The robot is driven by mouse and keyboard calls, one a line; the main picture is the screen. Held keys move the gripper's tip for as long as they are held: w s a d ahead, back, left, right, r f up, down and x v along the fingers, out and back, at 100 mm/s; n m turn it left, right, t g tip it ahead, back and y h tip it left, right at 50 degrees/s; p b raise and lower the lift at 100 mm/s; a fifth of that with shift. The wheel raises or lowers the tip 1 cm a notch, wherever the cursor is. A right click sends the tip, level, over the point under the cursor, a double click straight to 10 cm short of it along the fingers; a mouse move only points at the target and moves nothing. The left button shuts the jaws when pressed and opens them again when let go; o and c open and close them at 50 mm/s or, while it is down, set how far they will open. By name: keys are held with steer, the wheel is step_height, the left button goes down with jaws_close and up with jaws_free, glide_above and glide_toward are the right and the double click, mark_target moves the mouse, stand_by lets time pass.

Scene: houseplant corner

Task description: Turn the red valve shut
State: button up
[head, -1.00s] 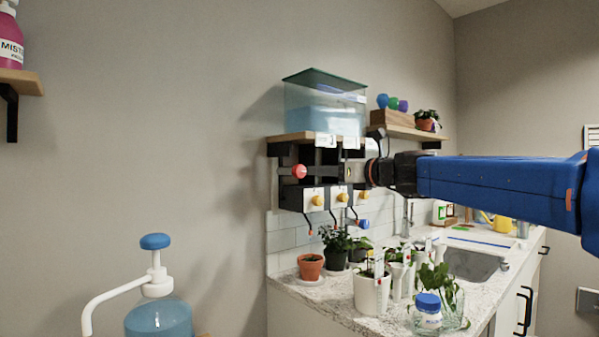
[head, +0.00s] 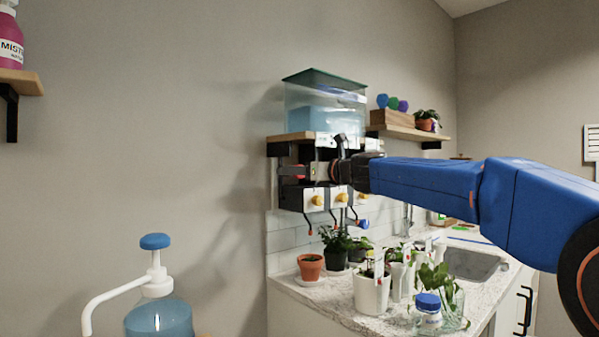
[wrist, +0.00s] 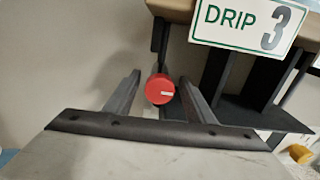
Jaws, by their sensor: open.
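The red valve (wrist: 160,89) is a round knob with a short white mark on its face, which lies roughly level in the wrist view. My gripper (wrist: 160,80) is open, with one finger on each side of the knob and visible gaps between. I cannot tell how deep the knob sits between the fingers. In the head view my gripper (head: 293,171) reaches the valve under the wall shelf, and the fingers hide most of the red knob.
A clear tank (head: 325,105) of blue liquid stands on the wooden shelf (head: 290,137) above. A "DRIP 3" sign (wrist: 248,25) hangs close at upper right. Yellow knobs (head: 318,200) sit below on white-fronted boxes. Potted plants (head: 310,266) stand on the counter below.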

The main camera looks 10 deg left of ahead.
steer(key=c, duration=1)
steer(key=shift+n, duration=0.3)
steer(key=n, duration=0.3)
steer(key=shift+n, duration=0.3)
steer(key=n, duration=0.4)
steer(key=shift+s+a+f+n, duration=0.1)
steer(key=shift+n, duration=0.2)
steer(key=n, duration=0.9)
steer(key=shift+f, duration=0.2)
